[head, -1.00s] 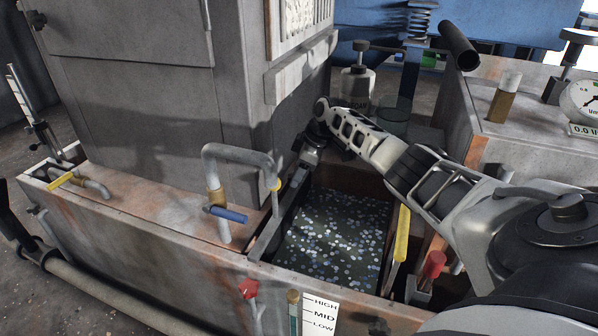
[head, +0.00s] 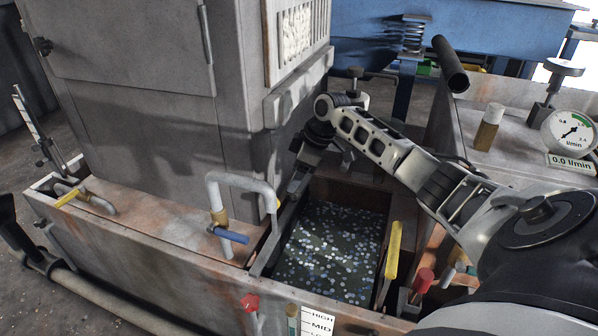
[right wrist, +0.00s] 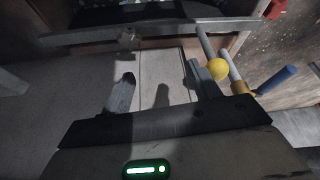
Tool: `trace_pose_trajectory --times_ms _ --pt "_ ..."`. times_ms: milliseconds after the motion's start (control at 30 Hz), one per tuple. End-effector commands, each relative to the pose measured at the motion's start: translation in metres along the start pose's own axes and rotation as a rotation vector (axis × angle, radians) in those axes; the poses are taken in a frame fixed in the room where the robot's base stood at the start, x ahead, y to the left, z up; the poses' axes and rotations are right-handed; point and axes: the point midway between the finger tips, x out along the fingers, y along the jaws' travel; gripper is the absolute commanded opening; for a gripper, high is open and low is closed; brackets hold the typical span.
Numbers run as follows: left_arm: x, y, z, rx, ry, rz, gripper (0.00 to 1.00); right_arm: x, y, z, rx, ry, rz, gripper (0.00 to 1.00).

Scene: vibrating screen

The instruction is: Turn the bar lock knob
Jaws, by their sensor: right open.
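A grey bar (head: 275,240) runs along the left edge of the tank of pale flecks (head: 330,250). I cannot tell for sure whether this is the lock knob. In the head view my right gripper hides that part. My right gripper (head: 298,183) points down over the far end of the bar, beside the grey housing. Its fingers (right wrist: 162,84) are apart with nothing between them, and the knob lies beyond them. My left gripper is out of view.
The tall grey housing (head: 150,110) stands behind. A yellow handle (head: 393,250) and red knob (head: 423,280) stand at right.

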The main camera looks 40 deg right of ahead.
Motion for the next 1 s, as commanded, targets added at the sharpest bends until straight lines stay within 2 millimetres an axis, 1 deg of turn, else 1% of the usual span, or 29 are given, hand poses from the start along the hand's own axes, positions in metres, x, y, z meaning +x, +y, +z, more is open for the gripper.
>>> trace_pose_trajectory --times_ms 33,300,400,500,667,933,1000 --pt "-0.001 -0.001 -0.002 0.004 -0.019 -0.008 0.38 -0.008 -0.009 0.0 -0.004 -0.005 -0.001 0.61" --pt "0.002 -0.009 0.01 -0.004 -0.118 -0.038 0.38 -0.031 -0.057 0.001 -0.003 -0.005 -0.001 0.61" --pt "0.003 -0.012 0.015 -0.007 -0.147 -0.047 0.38 -0.037 -0.071 0.001 -0.002 -0.003 -0.001 0.61" --pt "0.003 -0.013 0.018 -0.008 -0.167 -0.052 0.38 -0.042 -0.081 0.002 0.0 -0.003 0.0 0.61" --pt "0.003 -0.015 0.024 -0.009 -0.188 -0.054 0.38 -0.044 -0.088 0.002 0.001 -0.001 -0.001 0.61" --pt "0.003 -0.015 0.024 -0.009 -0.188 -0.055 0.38 -0.044 -0.089 0.002 0.001 0.0 0.0 0.61" --pt "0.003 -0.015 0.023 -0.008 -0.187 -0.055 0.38 -0.04 -0.092 0.002 0.0 0.001 -0.003 0.61"
